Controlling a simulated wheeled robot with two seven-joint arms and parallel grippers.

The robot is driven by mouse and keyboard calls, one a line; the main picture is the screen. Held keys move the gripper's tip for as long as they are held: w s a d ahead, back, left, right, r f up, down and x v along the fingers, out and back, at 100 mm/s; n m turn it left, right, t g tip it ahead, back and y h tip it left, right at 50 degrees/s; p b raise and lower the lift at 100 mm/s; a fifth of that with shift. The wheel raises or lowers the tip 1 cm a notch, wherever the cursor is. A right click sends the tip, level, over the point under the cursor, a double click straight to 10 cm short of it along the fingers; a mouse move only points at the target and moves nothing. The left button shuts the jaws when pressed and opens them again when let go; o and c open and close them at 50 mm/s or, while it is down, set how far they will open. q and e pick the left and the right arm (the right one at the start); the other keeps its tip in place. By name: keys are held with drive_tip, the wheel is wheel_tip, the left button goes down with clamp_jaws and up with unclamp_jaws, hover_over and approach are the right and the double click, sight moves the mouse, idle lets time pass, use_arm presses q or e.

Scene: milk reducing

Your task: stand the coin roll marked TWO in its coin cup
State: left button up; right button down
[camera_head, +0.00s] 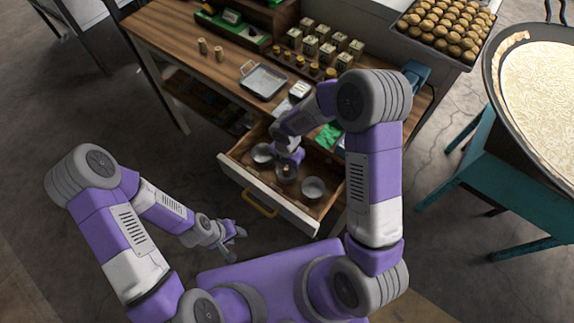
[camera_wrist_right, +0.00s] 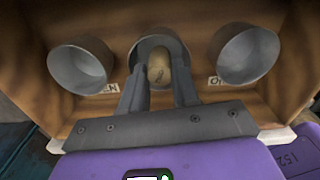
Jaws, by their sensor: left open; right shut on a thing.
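My right gripper (camera_wrist_right: 157,82) is shut on a tan coin roll (camera_wrist_right: 158,70), with one finger on each side. Its marking is too small to read. The roll is over or in the mouth of the middle coin cup (camera_wrist_right: 150,44); I cannot tell how deep. The fingers partly hide that cup, and its label is not visible. A left cup (camera_wrist_right: 78,66) and a right cup (camera_wrist_right: 243,55) stand empty, with partly hidden labels. In the head view the cups stand in the open drawer (camera_head: 238,172). My left gripper (camera_head: 238,242) is open and empty, outside the drawer.
Two more tan rolls (camera_head: 210,50) stand on the wooden table (camera_head: 165,35). A metal tray (camera_head: 264,81) and several small boxes (camera_head: 325,52) are also on the table. Floor is free left of the drawer.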

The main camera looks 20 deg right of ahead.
sight(287, 167)
drive_tip(key=shift+f, duration=0.3)
drive_tip(key=shift+f, duration=0.15)
drive_tip(key=c, duration=1.1)
unclamp_jaws()
drive_tip(key=shift+r, duration=0.6)
wheel_tip(287, 167, up, 11)
drive_tip(key=p, duration=0.2)
drive_tip(key=shift+r, duration=0.15)
